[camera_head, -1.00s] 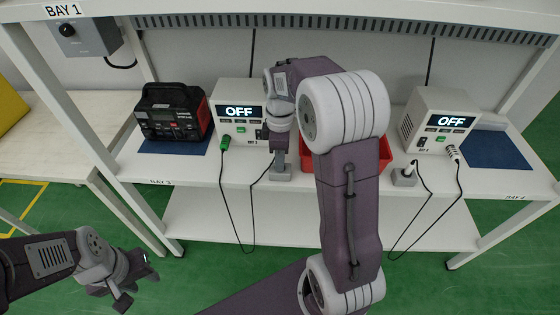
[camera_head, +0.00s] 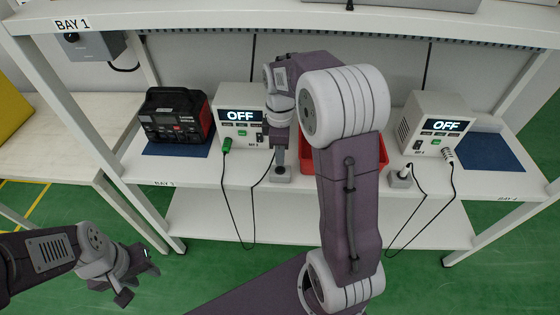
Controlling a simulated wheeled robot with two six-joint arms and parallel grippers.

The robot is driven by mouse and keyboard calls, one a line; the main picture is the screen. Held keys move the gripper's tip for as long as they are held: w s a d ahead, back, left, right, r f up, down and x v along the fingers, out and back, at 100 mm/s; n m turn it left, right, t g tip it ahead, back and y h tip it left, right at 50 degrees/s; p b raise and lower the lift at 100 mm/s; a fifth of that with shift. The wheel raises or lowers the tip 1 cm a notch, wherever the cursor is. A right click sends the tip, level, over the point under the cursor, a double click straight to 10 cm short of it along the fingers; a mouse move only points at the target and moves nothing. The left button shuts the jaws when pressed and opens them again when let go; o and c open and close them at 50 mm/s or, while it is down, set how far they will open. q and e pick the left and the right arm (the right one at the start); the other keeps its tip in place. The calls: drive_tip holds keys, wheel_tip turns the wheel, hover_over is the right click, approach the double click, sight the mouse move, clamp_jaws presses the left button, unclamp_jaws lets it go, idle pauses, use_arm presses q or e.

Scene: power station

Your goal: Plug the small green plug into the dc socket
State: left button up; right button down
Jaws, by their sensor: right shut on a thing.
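The black and red power station (camera_head: 174,115) stands on a blue mat on the left of the bench; I cannot make out its dc socket. A green connector (camera_head: 225,146) sits in the front of the left power unit (camera_head: 240,113), and its black cable loops down and up towards my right gripper. My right gripper (camera_head: 280,164) points down at a small grey block (camera_head: 281,175) beside that unit. It is shut on the plug at the cable's other end, which the jaws mostly hide. My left gripper (camera_head: 140,272) is low at the left, clear of the bench; its jaws are unclear.
A red bin (camera_head: 372,168) is partly behind my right arm. A second power unit (camera_head: 433,124) and grey block (camera_head: 401,179) with a white plug stand to the right. The upper shelf (camera_head: 300,22) overhangs the bench. The blue mat (camera_head: 490,152) at right is clear.

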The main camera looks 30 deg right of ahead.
drive_tip(key=shift+r+p, duration=1.2)
drive_tip(key=shift+r, duration=0.2)
drive_tip(key=shift+a+f, duration=0.1)
